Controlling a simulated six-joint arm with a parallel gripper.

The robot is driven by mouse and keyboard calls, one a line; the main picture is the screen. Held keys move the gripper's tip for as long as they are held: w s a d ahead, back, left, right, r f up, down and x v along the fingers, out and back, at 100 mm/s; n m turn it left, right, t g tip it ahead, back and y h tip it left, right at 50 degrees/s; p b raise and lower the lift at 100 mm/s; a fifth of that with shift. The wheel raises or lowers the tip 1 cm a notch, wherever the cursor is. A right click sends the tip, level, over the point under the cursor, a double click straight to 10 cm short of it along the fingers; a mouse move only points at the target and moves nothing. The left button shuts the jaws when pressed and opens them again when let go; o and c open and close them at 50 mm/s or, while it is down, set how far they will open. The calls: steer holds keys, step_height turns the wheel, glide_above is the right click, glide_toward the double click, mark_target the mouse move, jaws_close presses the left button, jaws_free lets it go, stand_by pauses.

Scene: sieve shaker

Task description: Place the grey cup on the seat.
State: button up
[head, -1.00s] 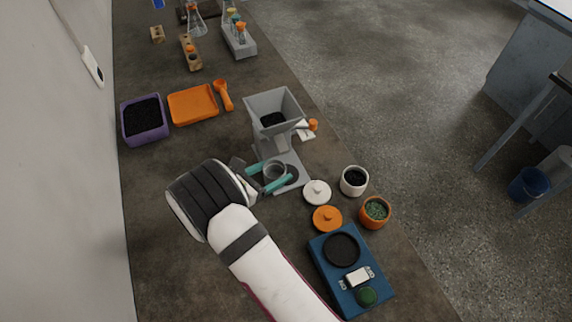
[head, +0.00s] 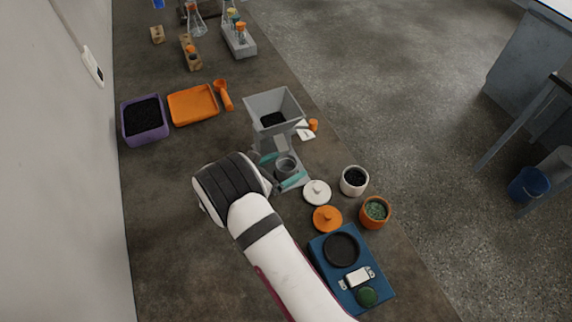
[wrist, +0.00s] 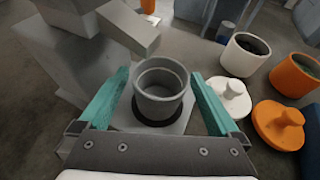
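The grey cup (wrist: 161,99) is an open, upright cylinder, also seen in the head view (head: 286,165). It appears to stand on the seat, a dark round patch (wrist: 143,117) on the grey foot plate of the hopper machine; a dark rim shows around its base. My gripper (wrist: 161,76) has two teal fingers, one on each side of the cup. A gap shows between each finger and the cup wall, so the gripper is open around it. In the head view my gripper (head: 283,168) is low over the foot plate, partly hidden by my arm.
The grey hopper machine (head: 274,103) rises just behind the cup, with its spout close above. A white lid (head: 317,192), an orange lid (head: 327,218), a white pot (head: 354,181) and an orange pot (head: 375,212) stand at right. A blue scale (head: 330,275) is nearer.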

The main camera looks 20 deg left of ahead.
steer(key=shift+r, duration=0.1)
steer(key=v, duration=1.2)
steer(key=d+r+m+g+h, duration=0.2)
steer(key=d+r+m+g, duration=0.25)
steer(key=d+m, duration=0.5)
steer(key=d+r+m+g+h, duration=0.2)
steer(key=d+r+m+g, duration=0.3)
steer(key=d, duration=0.7)
steer(key=s+d+r+m+g+y, duration=0.45)
steer(key=s+d+m, duration=0.45)
steer(key=s+m, duration=0.3)
steer(key=s+a+r+m+t+y, duration=0.1)
steer(key=s+m+y, duration=0.5)
steer(key=m, duration=0.4)
steer(key=shift+s+a+m, duration=0.2)
steer(key=shift+a+m, duration=0.15)
steer(key=shift+a, duration=0.05)
steer(key=shift+r, duration=0.15)
steer(key=shift+c, duration=0.2)
